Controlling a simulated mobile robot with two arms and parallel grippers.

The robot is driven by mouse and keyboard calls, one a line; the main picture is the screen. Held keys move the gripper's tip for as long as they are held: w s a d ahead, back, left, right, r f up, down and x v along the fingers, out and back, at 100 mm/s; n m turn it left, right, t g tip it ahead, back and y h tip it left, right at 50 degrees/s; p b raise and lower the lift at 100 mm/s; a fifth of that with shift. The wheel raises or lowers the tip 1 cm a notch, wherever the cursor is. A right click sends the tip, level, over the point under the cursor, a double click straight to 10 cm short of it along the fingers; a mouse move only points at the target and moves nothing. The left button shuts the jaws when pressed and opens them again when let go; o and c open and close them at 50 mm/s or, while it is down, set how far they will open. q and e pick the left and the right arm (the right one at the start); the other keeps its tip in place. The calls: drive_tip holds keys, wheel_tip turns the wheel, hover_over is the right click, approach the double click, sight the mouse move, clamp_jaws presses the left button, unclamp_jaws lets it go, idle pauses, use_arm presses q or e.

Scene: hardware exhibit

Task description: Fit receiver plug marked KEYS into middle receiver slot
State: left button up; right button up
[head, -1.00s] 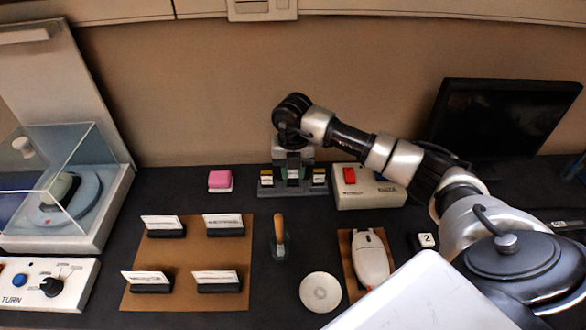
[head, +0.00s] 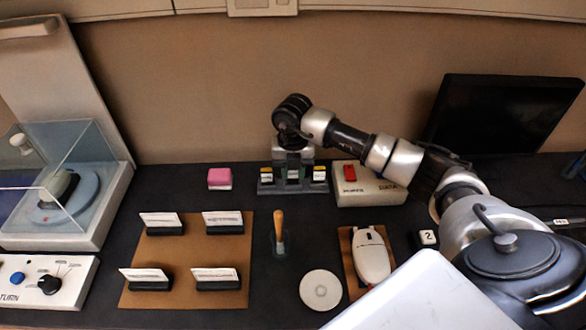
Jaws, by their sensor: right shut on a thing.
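The receiver (head: 306,188) is a dark stepped block at the back of the table, in the middle of the view. My right gripper (head: 293,166) points down over the middle slot, between these two plugs. It is shut on a plug that it mostly hides. The KEYS marking is too small to read, and I cannot tell how deep the plug sits. My left gripper is not in view.
A grey box with a red switch (head: 350,173) stands close right of the receiver. A pink block (head: 219,178) stands to its left. In front are a brown mat (head: 190,262) with several label cards, a wooden-handled tool (head: 279,232) and a white disc (head: 320,290).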

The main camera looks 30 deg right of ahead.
drive_tip(key=shift+f, duration=0.45)
drive_tip(key=o, duration=1.5)
drive_tip(key=shift+c, duration=0.2)
drive_tip(key=shift+r, duration=0.15)
drive_tip(key=shift+r+p, duration=2.35)
drive_tip(key=shift+r, duration=1.05)
drive_tip(key=shift+r, duration=0.1)
